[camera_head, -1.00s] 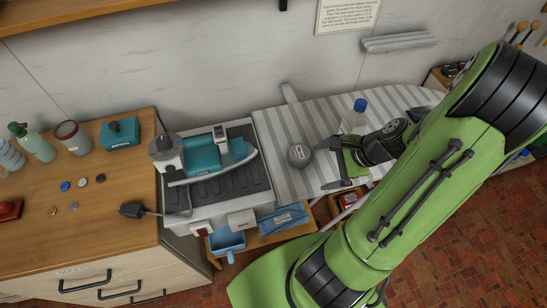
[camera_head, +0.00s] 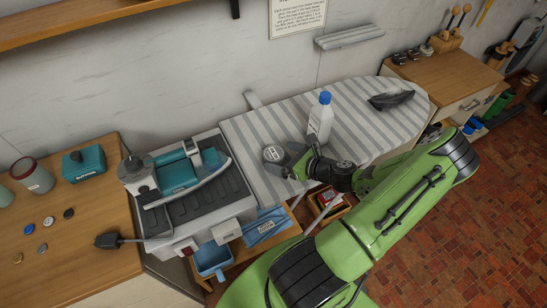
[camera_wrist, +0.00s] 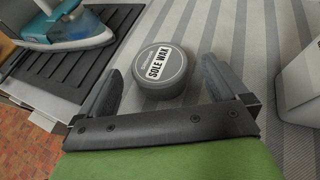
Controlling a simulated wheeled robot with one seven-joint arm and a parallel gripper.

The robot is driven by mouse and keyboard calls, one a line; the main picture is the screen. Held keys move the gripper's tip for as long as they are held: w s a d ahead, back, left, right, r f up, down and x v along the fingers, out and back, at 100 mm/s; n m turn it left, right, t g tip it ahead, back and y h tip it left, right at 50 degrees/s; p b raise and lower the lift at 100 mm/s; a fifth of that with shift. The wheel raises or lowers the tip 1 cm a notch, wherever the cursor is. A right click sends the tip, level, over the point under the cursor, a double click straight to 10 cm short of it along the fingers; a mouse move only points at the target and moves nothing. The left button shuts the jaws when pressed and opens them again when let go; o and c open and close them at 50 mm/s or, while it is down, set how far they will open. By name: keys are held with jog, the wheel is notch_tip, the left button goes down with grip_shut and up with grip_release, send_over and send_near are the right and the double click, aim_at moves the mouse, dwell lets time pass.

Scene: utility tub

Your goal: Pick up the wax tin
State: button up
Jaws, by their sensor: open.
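The wax tin (camera_head: 273,154) is a round grey tin lying flat on the striped ironing board. In the wrist view the tin (camera_wrist: 161,68) shows a white label reading "SOLE WAX". My gripper (camera_head: 287,160) is at the tin's near right side in the head view. In the wrist view my gripper (camera_wrist: 163,85) is open, with one finger at the left and one at the right of the tin. The tin's near part lies between the fingertips, and a gap shows on each side. Nothing is held.
The ironing board (camera_head: 375,128) carries a white bottle with a blue cap (camera_head: 320,118) behind my gripper and a dark cloth-like item (camera_head: 391,99) farther right. A teal iron (camera_head: 180,168) stands on the station at left. Blue bins (camera_head: 212,258) sit below.

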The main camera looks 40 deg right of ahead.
aim_at(275, 154)
jog(key=x, duration=0.5)
jog(key=shift+r, duration=0.1)
jog(key=shift+s, duration=0.15)
jog(key=shift+c, duration=0.3)
jog(key=c, duration=1)
jog(key=shift+o, duration=0.2)
jog(key=shift+r, duration=0.15)
